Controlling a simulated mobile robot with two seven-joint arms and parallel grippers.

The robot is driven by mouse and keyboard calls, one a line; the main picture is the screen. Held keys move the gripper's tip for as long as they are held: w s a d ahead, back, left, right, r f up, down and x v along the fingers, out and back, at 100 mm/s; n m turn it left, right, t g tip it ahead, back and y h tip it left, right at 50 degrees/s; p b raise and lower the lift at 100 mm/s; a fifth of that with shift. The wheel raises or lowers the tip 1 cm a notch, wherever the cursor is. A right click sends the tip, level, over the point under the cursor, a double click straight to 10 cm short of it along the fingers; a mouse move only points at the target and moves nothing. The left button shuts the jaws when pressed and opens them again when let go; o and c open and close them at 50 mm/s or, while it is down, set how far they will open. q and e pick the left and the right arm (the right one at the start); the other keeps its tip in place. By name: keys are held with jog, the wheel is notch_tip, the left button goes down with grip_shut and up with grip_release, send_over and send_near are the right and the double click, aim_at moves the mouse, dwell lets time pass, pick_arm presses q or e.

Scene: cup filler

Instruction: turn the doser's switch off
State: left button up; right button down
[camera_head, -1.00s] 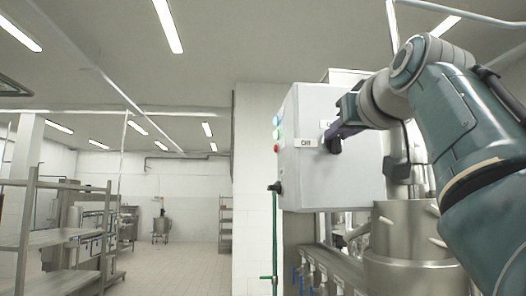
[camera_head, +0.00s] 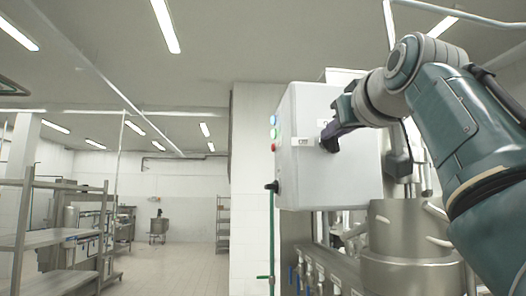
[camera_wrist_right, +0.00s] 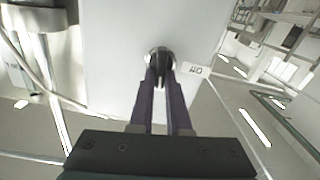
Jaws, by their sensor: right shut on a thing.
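The doser's control box (camera_head: 350,185) is a pale grey cabinet on the right in the head view. Its face (camera_wrist_right: 115,60) fills the upper middle of the right wrist view. My right gripper (camera_head: 330,141) is at the front of the box, its purple fingers shut on the switch. In the right wrist view the fingertips (camera_wrist_right: 160,72) meet at the round switch knob (camera_wrist_right: 160,55). An "Off" label (camera_wrist_right: 196,69) is beside the knob there; it also shows in the head view (camera_head: 302,141). The fingers mostly hide the switch, so its exact setting is unclear. My left gripper is not in view.
Small coloured lights (camera_head: 273,133) line the box's left edge. A green pipe with a valve (camera_head: 271,230) runs below it. A steel vessel (camera_head: 405,265) stands beneath my right arm. Steel shelving (camera_head: 45,238) is at the left, with open floor between.

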jog(key=n, duration=0.4)
jog(key=n+p, duration=0.1)
jog(key=n, duration=0.3)
jog(key=n+p, duration=0.1)
jog(key=n, duration=0.3)
jog(key=shift+a+f, duration=0.4)
jog(key=shift+f+n+p, duration=0.15)
jog(key=shift+n+p, duration=0.35)
jog(key=shift+n, duration=0.55)
jog(key=shift+f+n+p, duration=0.15)
jog(key=shift+n+p, duration=0.3)
jog(key=shift+n, duration=0.6)
jog(key=c, duration=0.9)
grip_release()
jog(key=shift+a, duration=0.1)
jog(key=shift+s+r, duration=0.1)
jog(key=s+p, duration=0.1)
jog(key=s, duration=0.8)
jog(key=shift+s, duration=0.35)
